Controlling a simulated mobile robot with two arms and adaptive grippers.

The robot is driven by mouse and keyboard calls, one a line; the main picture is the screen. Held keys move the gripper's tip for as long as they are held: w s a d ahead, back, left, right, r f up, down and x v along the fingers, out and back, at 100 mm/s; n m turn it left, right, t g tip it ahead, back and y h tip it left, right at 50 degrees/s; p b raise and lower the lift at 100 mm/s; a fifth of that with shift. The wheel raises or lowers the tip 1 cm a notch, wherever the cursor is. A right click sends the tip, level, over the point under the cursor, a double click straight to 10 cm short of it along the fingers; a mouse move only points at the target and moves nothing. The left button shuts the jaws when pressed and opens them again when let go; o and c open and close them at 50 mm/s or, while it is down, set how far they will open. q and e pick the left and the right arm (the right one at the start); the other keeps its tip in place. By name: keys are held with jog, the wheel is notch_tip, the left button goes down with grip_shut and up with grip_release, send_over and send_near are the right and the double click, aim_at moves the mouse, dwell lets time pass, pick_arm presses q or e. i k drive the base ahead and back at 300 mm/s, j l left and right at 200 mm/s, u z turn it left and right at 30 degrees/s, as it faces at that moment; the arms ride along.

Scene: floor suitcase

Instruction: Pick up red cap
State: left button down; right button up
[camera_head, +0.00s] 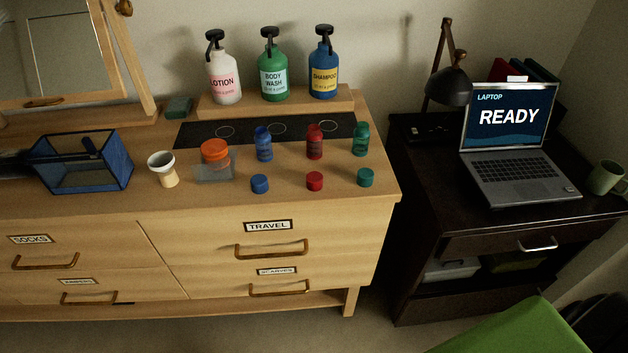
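The red cap (314,181) sits on the dresser top near its front edge, between a blue cap (260,183) and a green cap (365,177). A small red bottle (315,142) stands behind it, with a small blue bottle (264,144) to its left and a small green bottle (361,139) to its right. Nothing touches the red cap.
A jar with an orange lid (215,151), a white cup (162,168) and a blue mesh basket (92,163) stand to the left. Large pump bottles (273,77) stand behind. A laptop (515,165) is right.

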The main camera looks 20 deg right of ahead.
aim_at(314, 179)
jog(key=i+l+u, duration=0.15)
jog(key=l+u, duration=0.15)
jog(key=l, duration=0.3)
jog(key=i+l+u, duration=0.1)
jog(key=l+u, duration=0.2)
jog(key=l, duration=0.35)
